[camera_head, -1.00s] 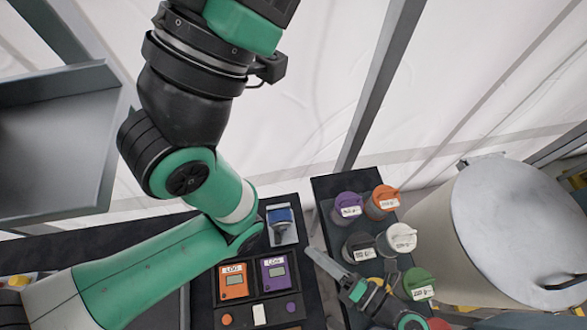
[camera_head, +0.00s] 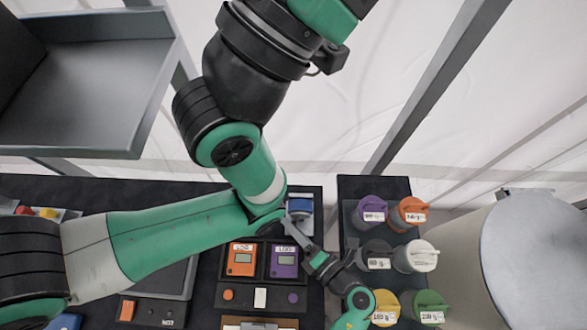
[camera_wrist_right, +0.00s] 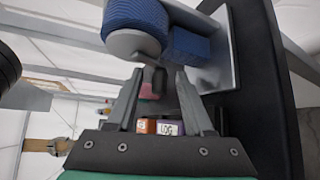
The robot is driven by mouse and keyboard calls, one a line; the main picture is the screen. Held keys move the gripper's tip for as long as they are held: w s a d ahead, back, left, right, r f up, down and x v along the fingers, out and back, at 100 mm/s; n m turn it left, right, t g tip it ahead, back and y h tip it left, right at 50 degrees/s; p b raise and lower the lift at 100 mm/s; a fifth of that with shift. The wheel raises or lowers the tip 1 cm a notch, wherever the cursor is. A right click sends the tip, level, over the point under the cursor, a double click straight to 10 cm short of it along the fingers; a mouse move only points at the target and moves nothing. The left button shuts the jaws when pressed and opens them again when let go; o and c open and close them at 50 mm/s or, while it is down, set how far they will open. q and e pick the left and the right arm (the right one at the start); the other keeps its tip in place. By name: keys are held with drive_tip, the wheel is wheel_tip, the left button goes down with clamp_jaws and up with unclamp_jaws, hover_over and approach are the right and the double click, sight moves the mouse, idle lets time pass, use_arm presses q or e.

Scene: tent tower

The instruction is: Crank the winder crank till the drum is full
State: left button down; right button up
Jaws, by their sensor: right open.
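The winder shows in the head view as a blue drum (camera_head: 301,206) on a pale mount at the back of the table. In the right wrist view its blue ribbed drum (camera_wrist_right: 137,15) has a grey round end. A small dark part with a reddish end (camera_wrist_right: 150,90), perhaps the crank handle, shows between the fingers; contact cannot be told. My right gripper (camera_head: 289,224) is open at the winder's near side, and its two fingers also show in the right wrist view (camera_wrist_right: 160,80). My left gripper is out of view.
Orange (camera_head: 241,259) and purple (camera_head: 284,261) labelled boxes sit in front of the winder. Several lidded canisters, including a purple one (camera_head: 370,211), stand to the right. A large pale drum (camera_head: 540,250) is at far right. A grey tray (camera_head: 110,85) hangs upper left.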

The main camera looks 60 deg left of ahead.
clamp_jaws()
idle(0.3)
drive_tip(key=shift+s+a+m+y+b, duration=0.15)
drive_tip(key=shift+m+y+b, duration=0.15)
drive_tip(key=shift+b, duration=0.2)
drive_tip(key=shift+r, duration=0.15)
unclamp_jaws()
